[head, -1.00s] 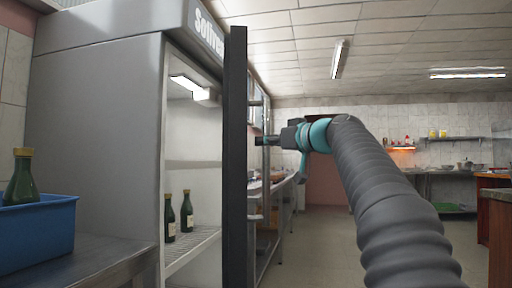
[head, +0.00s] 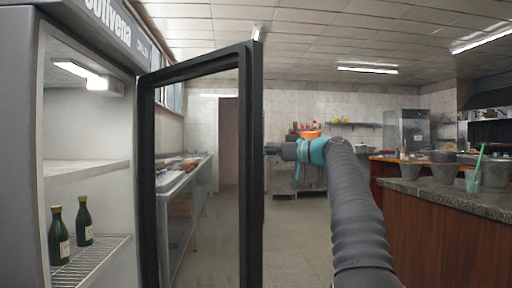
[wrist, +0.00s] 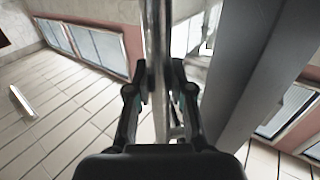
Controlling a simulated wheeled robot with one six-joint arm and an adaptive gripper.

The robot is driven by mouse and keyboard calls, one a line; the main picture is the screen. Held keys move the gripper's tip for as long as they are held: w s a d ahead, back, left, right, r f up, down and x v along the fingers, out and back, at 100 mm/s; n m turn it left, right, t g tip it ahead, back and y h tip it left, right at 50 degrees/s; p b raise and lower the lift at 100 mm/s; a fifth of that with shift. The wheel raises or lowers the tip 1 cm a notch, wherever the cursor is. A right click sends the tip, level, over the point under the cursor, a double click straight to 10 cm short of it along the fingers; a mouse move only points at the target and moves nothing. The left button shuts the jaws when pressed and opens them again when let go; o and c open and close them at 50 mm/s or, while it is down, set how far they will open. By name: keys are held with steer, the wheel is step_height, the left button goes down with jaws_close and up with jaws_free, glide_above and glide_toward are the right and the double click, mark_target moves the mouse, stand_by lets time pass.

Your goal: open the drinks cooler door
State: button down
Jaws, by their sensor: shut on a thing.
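The drinks cooler (head: 20,150) stands at the left in the head view, with a lit interior and several shelves' worth of space. Its black-framed glass door (head: 250,170) stands swung open, and I see the room through the glass. Two green bottles (head: 58,236) stand on the lower wire shelf inside. My gripper (head: 270,149) is at the outer side of the door's free edge. In the wrist view my gripper (wrist: 161,80) is shut on the upright door handle (wrist: 159,45), a metal bar between the two fingers. The grip point is partly hidden in the head view.
A stone-topped counter (head: 450,190) with pots stands at the right. A long metal counter (head: 180,178) runs behind the door glass. The tiled floor (head: 300,235) between door and counter is clear.

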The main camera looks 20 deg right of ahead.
steer(key=shift+w, duration=0.1)
steer(key=c, duration=1)
jaws_free()
steer(key=shift+a, duration=0.15)
steer(key=v, duration=1.2)
